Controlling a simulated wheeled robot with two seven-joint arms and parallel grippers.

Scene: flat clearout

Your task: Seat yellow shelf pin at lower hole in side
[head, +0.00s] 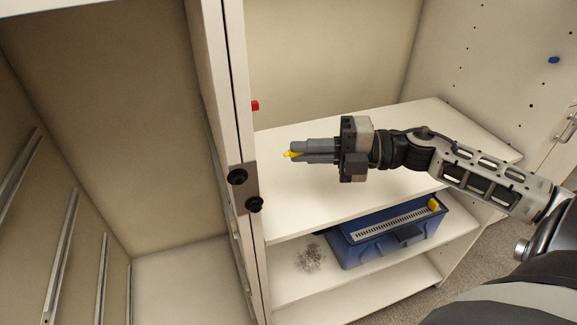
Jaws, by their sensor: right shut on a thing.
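My right gripper (293,152) is shut on the yellow shelf pin (291,154). The pin's tip pokes out to the left of the fingertips, above the middle shelf. It is apart from the cabinet's upright side panel (217,90), which stands to the left. The panel's inner face is seen almost edge-on, so its lower hole cannot be made out. A red pin (255,106) sticks out from this panel, higher up than the gripper. A blue pin (553,60) sits in the right side panel (490,60), among several small dark holes. My left gripper is not in view.
The shelf (440,125) lies under my gripper and arm. Below it, a blue bin (345,250) with a yellow piece (434,204) stands beside a grey speckled pile (310,258). The left bay has metal rails.

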